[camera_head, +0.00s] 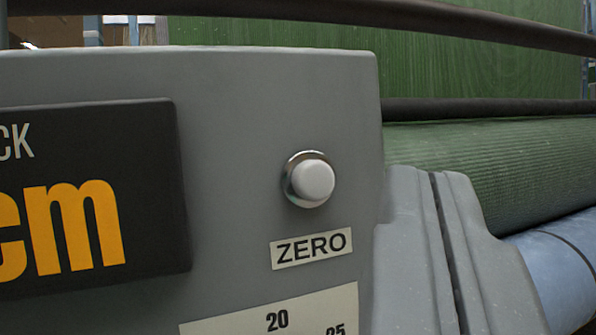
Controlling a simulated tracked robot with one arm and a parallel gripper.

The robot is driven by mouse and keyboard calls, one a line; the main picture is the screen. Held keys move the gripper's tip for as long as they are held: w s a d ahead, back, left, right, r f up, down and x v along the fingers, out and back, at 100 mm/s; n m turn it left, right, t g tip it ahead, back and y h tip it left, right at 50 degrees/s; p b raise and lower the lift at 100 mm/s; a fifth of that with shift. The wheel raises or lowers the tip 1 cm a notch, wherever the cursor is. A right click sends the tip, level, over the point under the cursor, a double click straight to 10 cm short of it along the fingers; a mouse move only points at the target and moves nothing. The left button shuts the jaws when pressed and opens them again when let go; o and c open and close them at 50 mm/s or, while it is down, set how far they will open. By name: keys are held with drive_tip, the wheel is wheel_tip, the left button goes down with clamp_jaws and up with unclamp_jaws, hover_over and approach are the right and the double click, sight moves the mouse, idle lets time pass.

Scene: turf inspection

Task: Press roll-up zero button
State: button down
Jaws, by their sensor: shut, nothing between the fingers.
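The zero button (314,180) is a round white cap in a shiny metal ring. It sits on the right part of a grey panel (240,90), above a tilted label (312,248) reading "ZERO". The cap stands out from its ring. My gripper (432,174) shows at the lower right as two grey fingers side by side, shut with nothing between them. Its fingertips are right of the button in the picture, with a gap between them and the cap. The gripper covers the panel's lower right edge.
A dark display (85,195) with orange "cm" is on the left. A scale plate (275,315) with numbers is below. Green ribbed turf (480,160), a blue roller (555,260) and dark bars (480,108) lie behind on the right. The panel around the button is clear.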

sight(315, 181)
drive_tip(key=shift+w+a+p, duration=0.2)
drive_tip(key=shift+w, duration=0.5)
drive_tip(key=shift+w+a+p, duration=0.25)
drive_tip(key=shift+w, duration=0.45)
drive_tip(key=shift+w+a+p, duration=0.2)
drive_tip(key=shift+w, duration=0.5)
drive_tip(key=shift+w, duration=0.1)
idle(0.3)
drive_tip(key=shift+w+a, duration=0.15)
drive_tip(key=shift+w, duration=0.15)
drive_tip(key=shift+w+a+r+p, duration=0.15)
drive_tip(key=shift+w+p, duration=0.15)
drive_tip(key=shift+w, duration=0.15)
idle(0.8)
idle(0.4)
drive_tip(key=shift+s+d+b, duration=0.3)
drive_tip(key=shift+s+b, duration=0.15)
drive_tip(key=shift+s, duration=0.45)
